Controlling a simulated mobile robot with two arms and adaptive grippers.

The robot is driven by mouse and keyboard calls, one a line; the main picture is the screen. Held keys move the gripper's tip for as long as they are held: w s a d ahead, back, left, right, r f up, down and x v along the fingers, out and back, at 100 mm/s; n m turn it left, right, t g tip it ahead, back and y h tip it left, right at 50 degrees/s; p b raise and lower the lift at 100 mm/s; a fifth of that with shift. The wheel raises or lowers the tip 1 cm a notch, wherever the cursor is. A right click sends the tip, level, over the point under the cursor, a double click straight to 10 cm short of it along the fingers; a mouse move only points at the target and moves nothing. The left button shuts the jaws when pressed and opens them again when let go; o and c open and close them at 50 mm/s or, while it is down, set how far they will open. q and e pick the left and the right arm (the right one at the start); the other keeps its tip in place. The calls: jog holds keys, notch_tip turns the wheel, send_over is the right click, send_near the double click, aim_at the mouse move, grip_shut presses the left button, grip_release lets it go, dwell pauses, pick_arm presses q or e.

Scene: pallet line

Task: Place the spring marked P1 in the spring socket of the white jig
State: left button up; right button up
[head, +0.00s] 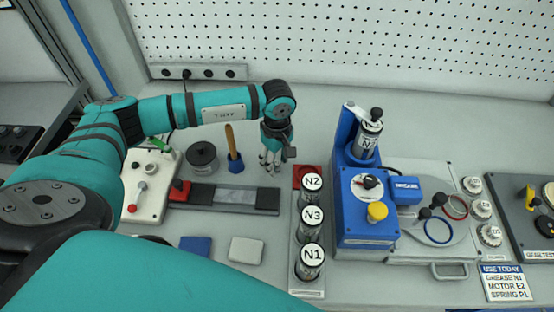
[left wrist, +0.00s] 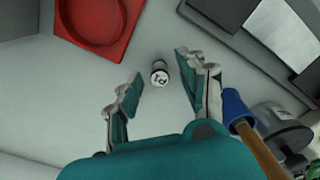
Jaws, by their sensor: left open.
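The spring marked P1 (left wrist: 159,74) is a small pale cylinder with a dark band, on the grey bench in the left wrist view. My left gripper (left wrist: 158,88) is open, with a finger on either side of the spring; I cannot tell whether they touch it. In the head view the left gripper (head: 272,160) points down over the bench, and I cannot make out the spring there. A white board (head: 138,201) with a green lever and red knob at the left looks like the white jig; its spring socket is not clear. My right gripper is not in view.
A red tray (left wrist: 82,37) and a blue-based wooden handle (head: 235,162) flank the gripper. Canisters N2, N3 and N1 (head: 311,260) stand in a rack nearby. A blue machine (head: 362,225) stands right of them. A sign (head: 505,283) reads spring P1.

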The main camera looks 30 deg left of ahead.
pick_arm(q)
notch_tip(320, 180, up, 11)
jog(key=b, duration=0.3)
jog(key=shift+o, duration=0.5)
jog(key=shift+w+r, duration=0.1)
jog(key=shift+r, duration=0.15)
notch_tip(320, 180, up, 5)
jog(key=n+b, duration=0.4)
jog(key=n, duration=0.1)
jog(key=n+p, duration=0.1)
jog(key=p, duration=0.2)
send_over(278, 161)
notch_tip(278, 161, down, 11)
jog(key=shift+f, duration=0.1)
jog(key=f, duration=0.1)
jog(key=f+p, duration=0.1)
jog(key=f, duration=0.1)
jog(key=f+p, duration=0.1)
jog(key=shift+s+f, duration=0.3)
jog(key=shift+f, duration=0.4)
grip_shut()
